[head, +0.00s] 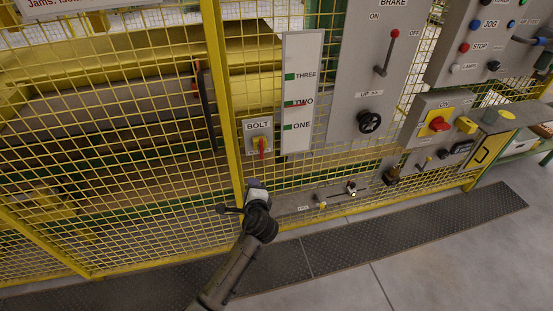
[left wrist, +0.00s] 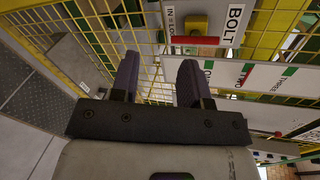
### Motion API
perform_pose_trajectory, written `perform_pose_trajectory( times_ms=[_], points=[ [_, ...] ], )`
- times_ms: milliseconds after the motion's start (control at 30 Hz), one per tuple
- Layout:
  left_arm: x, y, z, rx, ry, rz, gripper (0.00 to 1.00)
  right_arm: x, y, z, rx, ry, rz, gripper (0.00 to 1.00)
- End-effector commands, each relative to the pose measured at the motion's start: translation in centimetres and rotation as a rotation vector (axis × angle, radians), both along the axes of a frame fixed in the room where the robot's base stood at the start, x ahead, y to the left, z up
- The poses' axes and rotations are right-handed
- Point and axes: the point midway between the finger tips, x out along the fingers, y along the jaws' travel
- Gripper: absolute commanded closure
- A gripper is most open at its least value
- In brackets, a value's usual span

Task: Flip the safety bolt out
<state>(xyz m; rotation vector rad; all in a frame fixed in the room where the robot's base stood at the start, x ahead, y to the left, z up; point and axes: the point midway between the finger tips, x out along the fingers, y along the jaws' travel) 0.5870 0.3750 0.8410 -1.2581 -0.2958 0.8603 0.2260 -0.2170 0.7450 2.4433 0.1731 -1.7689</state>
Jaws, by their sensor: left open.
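The safety bolt is on a small grey panel (head: 250,129) labelled BOLT, fixed to the yellow mesh fence. It has a yellow mount with a red handle (head: 262,146) that points down in the head view. In the left wrist view the red handle (left wrist: 192,41) lies beyond the fingers, near the top, below its yellow block (left wrist: 197,24). My left gripper (left wrist: 158,75) is open, with nothing between its dark fingers. In the head view, the left gripper (head: 256,189) is below the bolt panel and apart from it. My right gripper is not in view.
A white board (head: 303,60) marked THREE, TWO, ONE stands right of the bolt. A grey BRAKE panel (head: 352,110) with a lever and black handwheel is further right. A yellow fence post (head: 222,75) stands just left of the bolt. A dark floor mat (head: 400,235) runs along the fence.

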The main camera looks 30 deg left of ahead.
Motion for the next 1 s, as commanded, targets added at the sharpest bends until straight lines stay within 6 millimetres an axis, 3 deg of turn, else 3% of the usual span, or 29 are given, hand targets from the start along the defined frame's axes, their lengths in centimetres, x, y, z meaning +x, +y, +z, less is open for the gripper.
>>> perform_pose_trajectory(
  times_ms=[200, 400, 733, 1000],
  points=[
    [1.6, -0.3, 0.8, 0.597, 0.338, -0.182, 0.58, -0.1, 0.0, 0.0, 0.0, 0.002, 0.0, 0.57],
    [2.4, -1.2, 1.9, 0.913, 0.527, -0.271, 0.58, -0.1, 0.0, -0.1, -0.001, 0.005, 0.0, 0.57],
    [3.1, -1.0, 2.0, 1.064, 0.661, -0.297, 0.58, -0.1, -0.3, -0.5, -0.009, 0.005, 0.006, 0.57],
    [6.5, 1.6, 1.8, 1.064, 0.661, -0.296, 0.58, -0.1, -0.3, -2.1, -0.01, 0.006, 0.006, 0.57]
  ],
)
